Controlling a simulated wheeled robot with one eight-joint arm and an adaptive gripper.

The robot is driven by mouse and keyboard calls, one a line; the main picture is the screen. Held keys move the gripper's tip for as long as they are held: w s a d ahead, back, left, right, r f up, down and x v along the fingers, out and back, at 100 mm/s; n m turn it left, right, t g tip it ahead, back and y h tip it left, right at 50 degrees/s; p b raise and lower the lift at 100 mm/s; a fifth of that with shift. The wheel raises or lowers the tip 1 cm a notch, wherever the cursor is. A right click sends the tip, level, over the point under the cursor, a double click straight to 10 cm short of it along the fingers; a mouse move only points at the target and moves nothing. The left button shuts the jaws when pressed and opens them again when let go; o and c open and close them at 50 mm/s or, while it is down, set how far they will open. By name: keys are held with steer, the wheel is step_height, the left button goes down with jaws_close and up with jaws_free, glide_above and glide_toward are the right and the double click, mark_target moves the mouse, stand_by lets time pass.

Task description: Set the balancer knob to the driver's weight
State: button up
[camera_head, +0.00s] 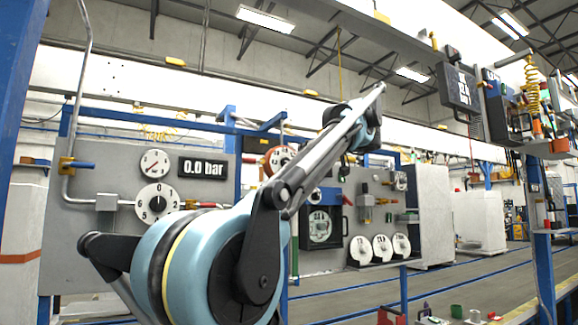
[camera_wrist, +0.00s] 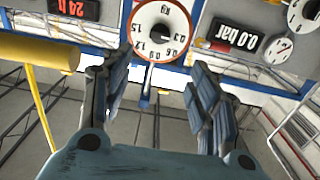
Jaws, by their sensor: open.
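The balancer knob (camera_wrist: 160,28) is a round white dial with an orange-red rim, marked "Kg" with numbers such as 0.3 and 1.5, at the top of the wrist view, which is upside down. Its black centre is at the upper edge; I cannot tell its exact setting. An orange-rimmed dial (camera_head: 278,158), partly hidden by my arm, shows in the head view. My gripper (camera_wrist: 157,88) is open and empty, its fingers apart on either side below the dial, not visibly touching it. In the head view my arm hides the fingers. I cannot read any driver's weight.
A "0.0 bar" display (camera_head: 203,167) and gauge (camera_head: 155,163) sit above another numbered dial (camera_head: 157,203) at left. A blue bar (camera_wrist: 146,88) hangs below the knob. A yellow cylinder (camera_wrist: 38,50) is at left. A screen (camera_head: 460,88) hangs upper right.

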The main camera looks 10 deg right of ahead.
steer(key=x, duration=1.7)
stand_by(0.4)
steer(key=shift+w, duration=0.1)
steer(key=c, duration=1.1)
